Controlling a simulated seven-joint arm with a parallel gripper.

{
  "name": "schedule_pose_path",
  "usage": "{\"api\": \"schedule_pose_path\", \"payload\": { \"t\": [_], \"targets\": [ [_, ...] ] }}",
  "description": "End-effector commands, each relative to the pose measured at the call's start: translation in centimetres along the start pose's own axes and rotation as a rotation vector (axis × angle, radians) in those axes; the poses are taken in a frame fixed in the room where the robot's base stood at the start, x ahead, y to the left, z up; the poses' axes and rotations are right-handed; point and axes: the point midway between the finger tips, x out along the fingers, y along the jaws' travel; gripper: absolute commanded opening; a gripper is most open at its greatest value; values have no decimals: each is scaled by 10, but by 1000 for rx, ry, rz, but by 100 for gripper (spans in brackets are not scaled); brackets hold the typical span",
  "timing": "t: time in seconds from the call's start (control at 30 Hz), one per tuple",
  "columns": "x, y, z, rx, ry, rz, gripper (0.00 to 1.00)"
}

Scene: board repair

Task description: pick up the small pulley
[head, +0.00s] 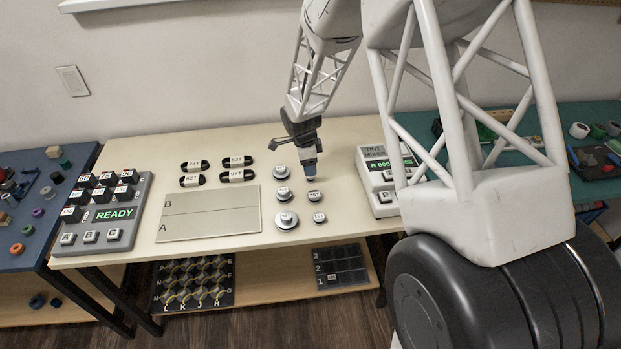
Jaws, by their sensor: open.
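Several round silver pulley-like parts with white labels stand on the cream table. A left column holds a back one (283,173), a middle one (283,194) and a wide front one (286,219). Two smaller ones stand to the right: one (314,197) and a front one (319,217). I cannot tell for sure which is the small pulley. My gripper (310,175) points down, open, just behind the rear right small one and right of the back one. Its fingers look close to the table; nothing shows between them, though the gap is hard to see.
A lower shelf (270,281) holds two dark trays.

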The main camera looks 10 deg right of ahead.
Motion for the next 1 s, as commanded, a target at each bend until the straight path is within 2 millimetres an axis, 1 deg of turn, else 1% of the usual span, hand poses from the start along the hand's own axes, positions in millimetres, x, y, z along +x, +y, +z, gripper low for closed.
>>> {"api": "schedule_pose_path", "payload": {
  "t": [0.17,0.5,0.6,1.0],
  "targets": [
    [11,0,0,0,0,2,62],
    [44,0,1,0,1,2,62],
    [50,-1,1,0,0,1,62],
    [51,-1,1,0,0,0,62]
  ]
}}
